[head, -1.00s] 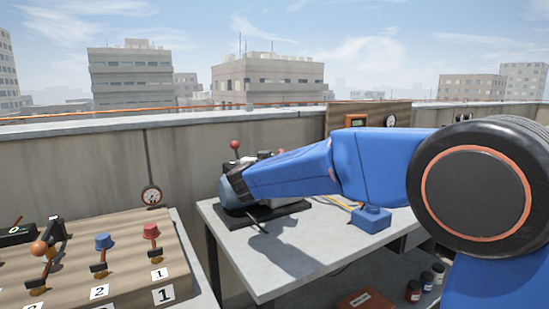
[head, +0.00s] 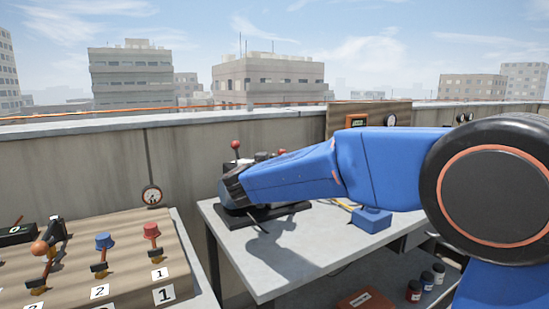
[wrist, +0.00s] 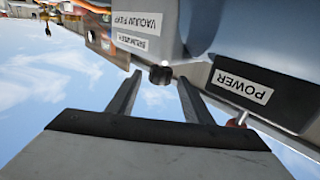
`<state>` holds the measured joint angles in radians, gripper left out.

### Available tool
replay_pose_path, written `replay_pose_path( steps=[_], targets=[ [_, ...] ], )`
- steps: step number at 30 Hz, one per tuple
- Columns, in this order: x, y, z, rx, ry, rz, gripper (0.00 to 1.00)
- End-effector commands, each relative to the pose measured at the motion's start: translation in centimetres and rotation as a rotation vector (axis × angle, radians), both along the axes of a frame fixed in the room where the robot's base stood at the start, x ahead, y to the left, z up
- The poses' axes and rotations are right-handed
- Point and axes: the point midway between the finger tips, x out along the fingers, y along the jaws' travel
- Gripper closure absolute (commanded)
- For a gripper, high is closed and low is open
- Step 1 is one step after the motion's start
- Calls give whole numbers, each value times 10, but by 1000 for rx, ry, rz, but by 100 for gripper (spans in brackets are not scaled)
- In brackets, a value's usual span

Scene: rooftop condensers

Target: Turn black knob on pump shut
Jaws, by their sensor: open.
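The pump (wrist: 240,40) shows large and upside down in the wrist view, as a grey body with a "VACUUM PUMP" label and a "POWER" label. Its small black knob (wrist: 160,75) sticks out from the body. My gripper (wrist: 159,82) is open and empty, with one finger on each side of the knob's line. The knob shows at the fingertips; I cannot tell whether they touch it. In the head view, the pump (head: 232,198) stands on the table, largely hidden behind my arm; the knob is hidden there.
The grey table (head: 285,260) has bare room in front of the pump. A blue box (head: 371,219) stands to the right. A red-ball lever (head: 235,146) rises behind my wrist. A wooden valve panel (head: 130,285) is at the left, and a concrete parapet (head: 90,165) runs behind.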

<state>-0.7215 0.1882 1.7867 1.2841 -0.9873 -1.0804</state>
Motion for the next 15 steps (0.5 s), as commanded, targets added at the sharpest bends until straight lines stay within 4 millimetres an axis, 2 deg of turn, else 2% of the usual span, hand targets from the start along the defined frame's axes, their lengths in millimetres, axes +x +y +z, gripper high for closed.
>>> replay_pose_path(
  steps=[3, 15],
  targets=[
    [-25, 6, 1, 1, 0, 3, 54],
    [-102, 23, 0, 1, 0, 4, 54]
  ],
)
